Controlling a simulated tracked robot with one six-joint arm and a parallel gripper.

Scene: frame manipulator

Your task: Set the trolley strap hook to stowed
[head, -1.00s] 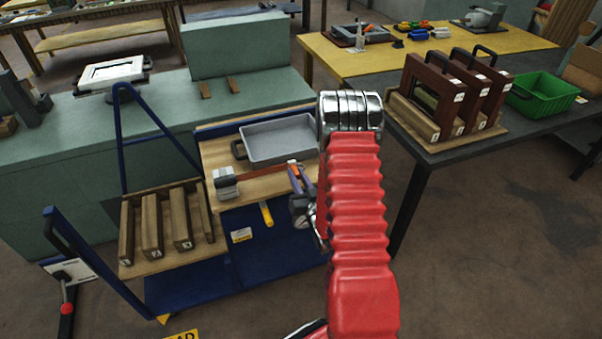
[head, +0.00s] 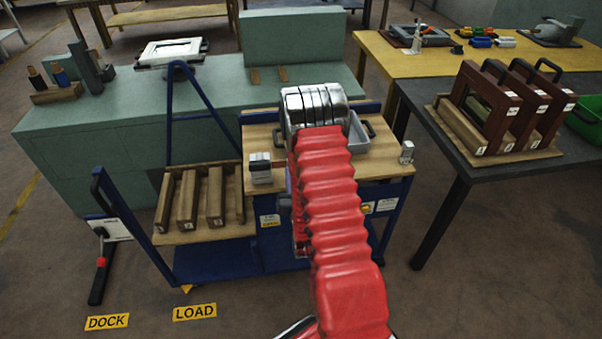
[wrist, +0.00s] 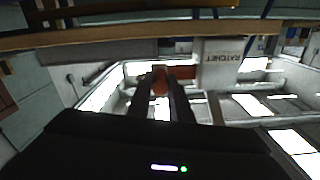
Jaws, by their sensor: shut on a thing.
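My gripper (wrist: 161,76) shows in the wrist view with its two dark fingers close around a small orange-red piece, the strap hook (wrist: 160,83). A dark red strap (wrist: 184,72) runs right from it towards a pale block marked RATCHET (wrist: 222,62). In the head view the ratchet block (head: 261,169) sits on the wooden top of the blue trolley (head: 245,262). My red arm covers the gripper, the hook and most of the strap there. I cannot tell whether the hook touches any holder.
A small metal block (head: 406,153) stands at the trolley top's right end. A grey tray (head: 357,143) is partly behind my arm. A dark table (head: 452,165) stands to the right; DOCK (head: 107,322) and LOAD (head: 194,312) signs mark the floor.

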